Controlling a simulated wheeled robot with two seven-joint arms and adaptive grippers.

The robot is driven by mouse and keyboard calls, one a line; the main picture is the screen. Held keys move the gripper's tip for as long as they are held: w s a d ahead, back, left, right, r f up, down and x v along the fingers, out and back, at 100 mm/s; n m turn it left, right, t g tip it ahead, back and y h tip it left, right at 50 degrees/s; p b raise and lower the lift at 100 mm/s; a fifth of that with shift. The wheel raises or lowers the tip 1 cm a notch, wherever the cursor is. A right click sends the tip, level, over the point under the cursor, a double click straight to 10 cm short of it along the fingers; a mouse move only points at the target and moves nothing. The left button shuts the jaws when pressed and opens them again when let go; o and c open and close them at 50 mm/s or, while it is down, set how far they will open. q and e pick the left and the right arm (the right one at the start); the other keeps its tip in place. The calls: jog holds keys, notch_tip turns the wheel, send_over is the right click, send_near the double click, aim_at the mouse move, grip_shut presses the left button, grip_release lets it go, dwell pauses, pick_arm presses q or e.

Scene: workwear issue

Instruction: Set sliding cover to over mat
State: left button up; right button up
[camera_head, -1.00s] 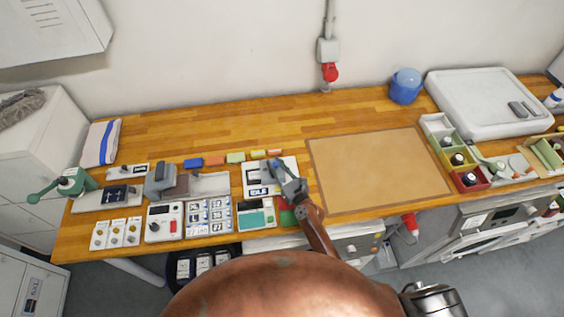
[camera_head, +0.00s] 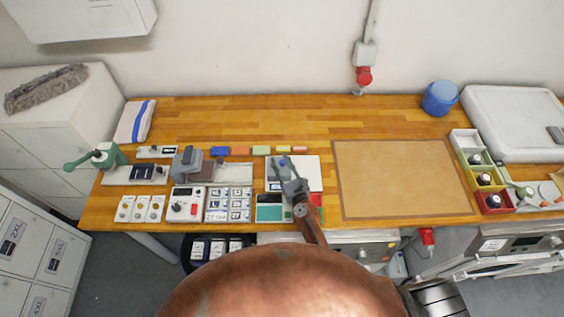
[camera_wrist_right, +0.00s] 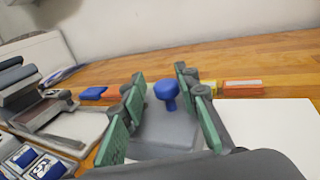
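A grey cover with a blue knob (camera_head: 283,162) lies on the left part of a white plate (camera_head: 308,172). The wrist view shows the grey cover (camera_wrist_right: 165,130), the upright blue knob (camera_wrist_right: 167,92) and the bare white plate (camera_wrist_right: 270,135) at right. My right gripper (camera_head: 285,168) is over the cover. Its green-padded fingers (camera_wrist_right: 166,108) are open on both sides of the knob, with gaps visible. A large tan mat (camera_head: 400,178) lies bare to the right. Which surface is the task's mat is not clear. My left gripper is not in view.
Several coloured blocks (camera_head: 258,151) line up behind the plate. A grey block (camera_head: 187,163) on a rail with a brown pad stands left. Coloured bins (camera_head: 483,178) stand right of the tan mat.

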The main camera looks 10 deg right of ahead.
jog(key=shift+o, duration=0.7)
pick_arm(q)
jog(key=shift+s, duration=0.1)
pick_arm(e)
jog(key=shift+d, duration=0.1)
jog(key=v, duration=1.2)
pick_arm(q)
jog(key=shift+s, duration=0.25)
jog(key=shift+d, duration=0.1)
pick_arm(e)
jog(key=shift+s+d, duration=0.1)
